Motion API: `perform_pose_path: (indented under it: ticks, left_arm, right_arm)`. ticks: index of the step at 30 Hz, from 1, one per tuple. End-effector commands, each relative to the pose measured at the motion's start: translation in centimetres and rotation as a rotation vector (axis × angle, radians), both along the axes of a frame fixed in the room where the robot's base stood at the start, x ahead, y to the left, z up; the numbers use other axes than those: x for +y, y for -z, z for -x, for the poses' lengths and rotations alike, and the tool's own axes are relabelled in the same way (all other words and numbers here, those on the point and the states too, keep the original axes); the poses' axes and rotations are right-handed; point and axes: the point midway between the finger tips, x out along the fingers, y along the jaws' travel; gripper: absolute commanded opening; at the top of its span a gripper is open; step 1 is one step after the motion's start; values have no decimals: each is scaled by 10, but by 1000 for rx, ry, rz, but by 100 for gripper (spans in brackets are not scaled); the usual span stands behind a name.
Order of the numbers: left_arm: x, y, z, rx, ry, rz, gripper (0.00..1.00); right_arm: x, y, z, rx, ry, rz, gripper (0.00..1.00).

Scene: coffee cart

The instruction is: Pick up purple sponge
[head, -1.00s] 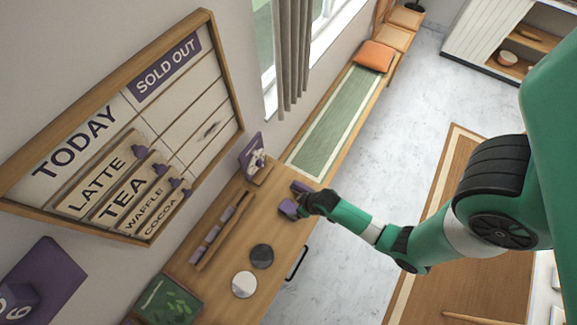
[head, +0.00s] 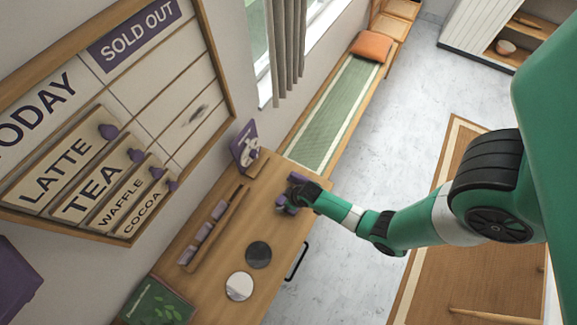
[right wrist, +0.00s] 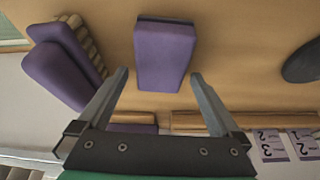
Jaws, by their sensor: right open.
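A purple sponge-like block (right wrist: 164,58) lies on the wooden counter (right wrist: 225,30) in the right wrist view, ahead of my right gripper. My right gripper (right wrist: 160,80) is open, with one finger to each side of the block's near end and visible gaps between. The fingers do not appear to touch it. In the head view my right gripper (head: 292,195) is low over the counter's right edge, with purple pieces beside it. They are too small there to tell apart. My left gripper is not in view.
In the right wrist view, a larger purple thing with beige ridges (right wrist: 65,65) lies left of the fingers, and a dark disc (right wrist: 303,62) lies right. In the head view, a wooden card rack (head: 215,230), black disc (head: 258,254) and white disc (head: 239,286) sit on the counter.

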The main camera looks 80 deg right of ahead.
Motion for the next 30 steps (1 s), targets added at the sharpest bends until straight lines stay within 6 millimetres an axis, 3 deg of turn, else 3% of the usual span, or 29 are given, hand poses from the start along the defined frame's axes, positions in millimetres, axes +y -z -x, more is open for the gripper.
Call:
perform_pose_path:
  ticks: [8, 22, 30]
  left_arm:
    - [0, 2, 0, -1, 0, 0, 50]
    - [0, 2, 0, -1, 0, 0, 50]
    - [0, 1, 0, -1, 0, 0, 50]
  right_arm:
    - [-1, 7, -3, -1, 0, 0, 100]
    - [-1, 7, -3, 0, 0, 0, 19]
    - [-1, 5, -3, -1, 0, 0, 19]
